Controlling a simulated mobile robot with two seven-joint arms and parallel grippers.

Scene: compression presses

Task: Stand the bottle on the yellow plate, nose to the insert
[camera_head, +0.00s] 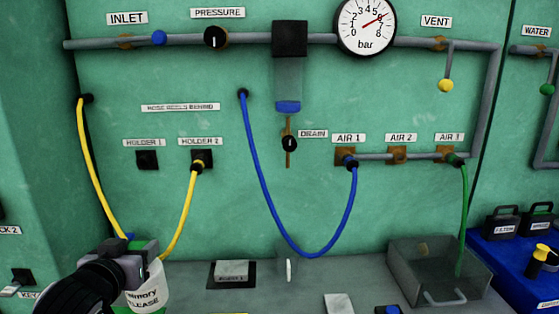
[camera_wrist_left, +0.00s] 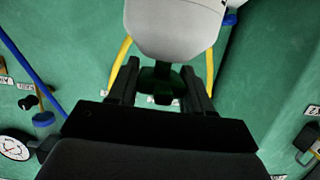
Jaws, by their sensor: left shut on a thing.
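My left gripper (camera_head: 143,252) is at the lower left of the head view, above the bench's left end. It is shut on the upper part of a white bottle (camera_head: 151,294) with a printed label, partly legible as "RELEASE". The bottle looks roughly upright, and its lower end is cut off by the frame. In the left wrist view the bottle's white body (camera_wrist_left: 180,30) is at the top, with its darker neck between the fingers of the left gripper (camera_wrist_left: 162,85). I cannot make out its nose, a yellow plate or the insert. My right gripper is not in view.
A yellow hose (camera_head: 181,218) hangs close behind the gripper. A blue hose (camera_head: 285,237) loops down the green panel. A dark pad with a grey block (camera_head: 232,271) lies on the bench, and a clear bin (camera_head: 420,272) stands at right.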

